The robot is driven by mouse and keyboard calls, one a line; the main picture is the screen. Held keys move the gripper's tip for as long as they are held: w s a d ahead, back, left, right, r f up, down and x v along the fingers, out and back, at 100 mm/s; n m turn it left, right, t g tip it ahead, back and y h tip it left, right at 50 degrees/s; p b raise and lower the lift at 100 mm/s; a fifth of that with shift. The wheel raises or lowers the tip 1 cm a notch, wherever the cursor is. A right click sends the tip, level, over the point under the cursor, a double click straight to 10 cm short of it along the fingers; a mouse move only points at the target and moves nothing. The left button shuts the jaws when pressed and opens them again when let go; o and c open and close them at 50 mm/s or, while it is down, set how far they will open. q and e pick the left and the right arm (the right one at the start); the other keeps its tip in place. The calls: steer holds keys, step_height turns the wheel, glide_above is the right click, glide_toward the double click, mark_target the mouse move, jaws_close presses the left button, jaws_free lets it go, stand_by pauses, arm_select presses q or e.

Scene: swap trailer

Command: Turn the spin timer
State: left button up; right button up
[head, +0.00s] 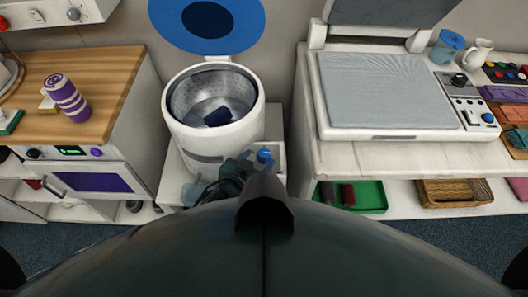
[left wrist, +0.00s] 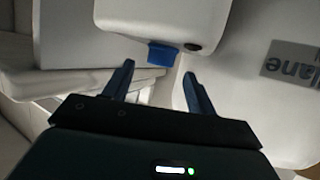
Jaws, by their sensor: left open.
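The spin timer is a bright blue knob (head: 264,154) on a small white housing (head: 279,154) at the right side of the white spin drum (head: 207,137). In the left wrist view the blue knob (left wrist: 162,54) sticks out of the white housing (left wrist: 165,18). My left gripper (left wrist: 157,72) is open, with its two fingers reaching toward the knob, one to each side. In the head view the left gripper (head: 248,162) is beside the knob, partly hidden behind my own body. The right gripper is not in view.
The drum is open, its blue lid (head: 168,28) raised, with a dark blue cloth (head: 218,116) inside. A wooden counter (head: 112,62) with a purple striped roll (head: 66,97) stands left. A white bench (head: 330,153) with a flat press (head: 385,90) stands close on the right.

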mark_target(264, 153)
arm_select(q)
steer(key=x, duration=0.4)
steer(key=shift+w+d+f+b, duration=0.1)
steer(key=shift+w+d+b, duration=0.1)
steer(key=shift+w+b, duration=0.15)
steer(key=shift+c, duration=0.5)
